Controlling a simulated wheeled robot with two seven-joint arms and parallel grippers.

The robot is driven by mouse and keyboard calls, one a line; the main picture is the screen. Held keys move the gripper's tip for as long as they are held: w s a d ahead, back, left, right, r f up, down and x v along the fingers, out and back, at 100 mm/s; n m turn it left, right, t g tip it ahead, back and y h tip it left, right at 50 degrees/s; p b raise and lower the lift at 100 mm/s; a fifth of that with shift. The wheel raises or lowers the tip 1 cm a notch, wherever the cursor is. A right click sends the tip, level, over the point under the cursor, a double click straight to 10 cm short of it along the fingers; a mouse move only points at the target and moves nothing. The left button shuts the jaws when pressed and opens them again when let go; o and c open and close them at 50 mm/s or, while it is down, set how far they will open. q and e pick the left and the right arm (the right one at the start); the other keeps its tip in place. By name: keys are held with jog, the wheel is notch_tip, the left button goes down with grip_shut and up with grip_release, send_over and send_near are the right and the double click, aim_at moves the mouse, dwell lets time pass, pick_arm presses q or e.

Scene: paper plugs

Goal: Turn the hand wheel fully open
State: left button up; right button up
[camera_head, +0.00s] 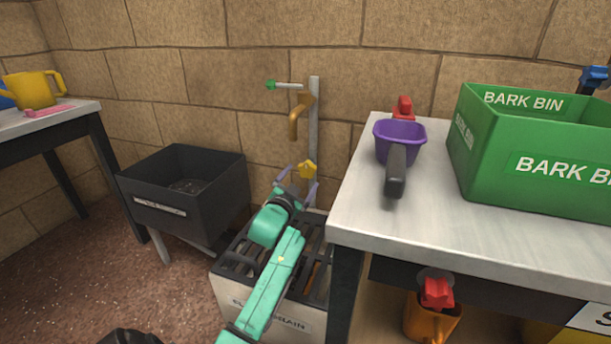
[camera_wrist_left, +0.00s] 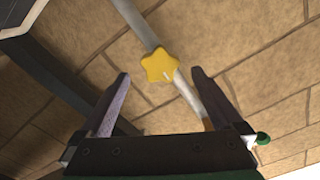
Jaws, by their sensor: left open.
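The hand wheel (camera_head: 308,169) is a small yellow star-shaped knob on a grey upright pipe (camera_head: 314,120) against the brick wall. My left gripper (camera_head: 298,186) is open around or just in front of the wheel, over the grated drain box. In the left wrist view the wheel (camera_wrist_left: 160,66) appears between the tips of the two spread fingers of the left gripper (camera_wrist_left: 162,74), with a gap on each side. I see no contact; the exact depth between tips and wheel is hard to tell. My right gripper is not in view.
A bronze spout (camera_head: 296,120) and a green-tipped lever (camera_head: 285,85) sit above the wheel. The drain box (camera_head: 270,312) stands below. A black bin (camera_head: 180,215) is to the left. A metal table (camera_head: 365,215) with a purple scoop (camera_head: 400,138) and green bark bin (camera_head: 535,155) borders the right.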

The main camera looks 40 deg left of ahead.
pick_arm(q)
jog(key=m+p, duration=0.1)
jog(key=m, duration=0.1)
jog(key=shift+r+m+p, duration=0.2)
jog(key=shift+m+p, duration=0.1)
jog(key=shift+m, duration=0.1)
jog(key=m, duration=0.4)
jog(key=shift+p, duration=0.3)
jog(key=m, duration=0.4)
jog(key=shift+f, duration=0.15)
jog(key=m, duration=0.9)
jog(key=shift+m+p, duration=0.4)
jog(key=m, duration=0.2)
jog(key=shift+m, duration=0.8)
jog(key=shift+f, duration=0.1)
